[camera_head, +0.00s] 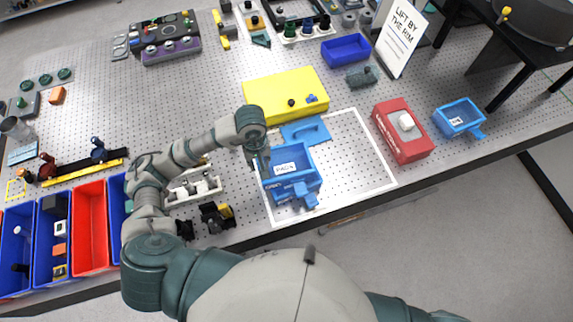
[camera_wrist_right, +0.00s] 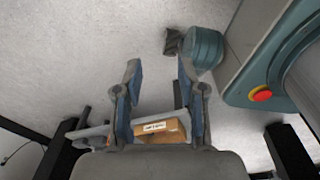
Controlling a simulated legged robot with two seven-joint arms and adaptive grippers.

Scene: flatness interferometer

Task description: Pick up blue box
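A blue open box (camera_head: 290,185) with a white label stands inside a white outline on the perforated table, in the head view. A blue lid-like piece (camera_head: 305,131) lies just behind it. My left gripper (camera_head: 262,164) points down at the box's left rim; its fingertips are small and partly hidden, so I cannot tell whether they grip the rim. A smaller blue box (camera_head: 459,117) with a label stands at the right, and another blue bin (camera_head: 346,48) is at the back. My right gripper (camera_wrist_right: 158,80) is open and empty above the floor in the right wrist view.
A yellow block (camera_head: 286,92) is behind the box, and a red box (camera_head: 403,131) is to its right. A sign (camera_head: 400,38) reads "LIFT BY THE RIM". Red and blue bins line the left front. The outlined area right of the box is clear.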

